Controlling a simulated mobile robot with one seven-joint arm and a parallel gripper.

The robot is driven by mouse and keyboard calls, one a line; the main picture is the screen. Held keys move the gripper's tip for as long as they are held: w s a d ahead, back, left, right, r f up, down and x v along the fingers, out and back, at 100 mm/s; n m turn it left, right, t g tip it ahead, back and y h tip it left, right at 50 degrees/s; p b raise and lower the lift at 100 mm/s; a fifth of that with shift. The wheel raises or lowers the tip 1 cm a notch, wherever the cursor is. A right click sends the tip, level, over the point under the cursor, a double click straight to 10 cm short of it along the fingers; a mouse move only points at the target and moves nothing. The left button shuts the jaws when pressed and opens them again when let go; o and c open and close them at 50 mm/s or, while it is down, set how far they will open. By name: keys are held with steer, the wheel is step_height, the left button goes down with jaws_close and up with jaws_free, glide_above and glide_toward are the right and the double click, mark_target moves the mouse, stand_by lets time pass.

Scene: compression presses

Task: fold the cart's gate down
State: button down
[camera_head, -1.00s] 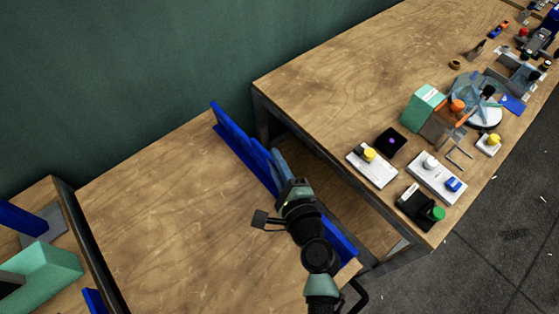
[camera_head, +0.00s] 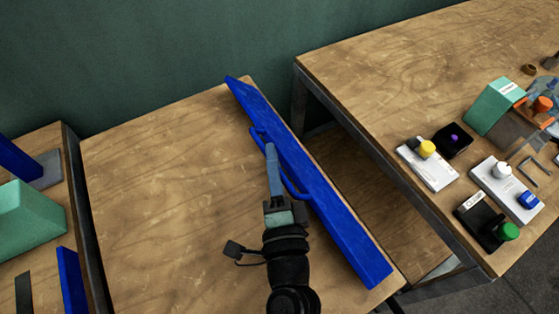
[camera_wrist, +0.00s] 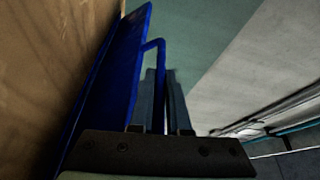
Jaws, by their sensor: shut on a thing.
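The cart's wooden top (camera_head: 170,200) lies left of the larger workbench. The cart's long blue gate (camera_head: 345,225) runs along the top's right edge. A blue loop handle (camera_head: 296,190) stands out from the gate's left side. My gripper (camera_head: 269,152) is shut on the handle, over the cart top. In the wrist view, the gate (camera_wrist: 113,75) rises at left, and the handle (camera_wrist: 153,43) passes between the fingers (camera_wrist: 162,100). The gate's exact tilt is hard to tell, and my fingers hide part of the handle.
The workbench (camera_head: 400,80) stands to the right across a narrow gap, with switch boxes (camera_head: 427,163) and a green-topped block (camera_head: 495,105). At left, another table holds a green block (camera_head: 30,218) and blue parts (camera_head: 69,280). The cart top is clear.

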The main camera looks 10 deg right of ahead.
steer(key=shift+s+a+f, duration=0.1)
steer(key=shift+f, duration=0.3)
steer(key=shift+s+a+f+b, duration=0.25)
steer(key=shift+a+f+b, duration=0.4)
steer(key=shift+f+b, duration=0.3)
steer(key=shift+s+a+f+b, duration=0.25)
steer(key=shift+a+f+b, duration=0.45)
steer(key=shift+b, duration=0.3)
steer(key=shift+f, duration=0.1)
steer(key=c, duration=1.2)
jaws_free()
steer(key=shift+o, duration=0.2)
steer(key=s+b, duration=0.1)
steer(key=s, duration=0.2)
steer(key=s+b, duration=0.1)
steer(key=s, duration=0.3)
steer(key=s+f+b, duration=0.1)
steer(key=s+b, duration=0.1)
steer(key=s, duration=0.2)
steer(key=shift+s, duration=0.2)
steer(key=shift+s+d+r, duration=0.1)
steer(key=shift+s, duration=0.65)
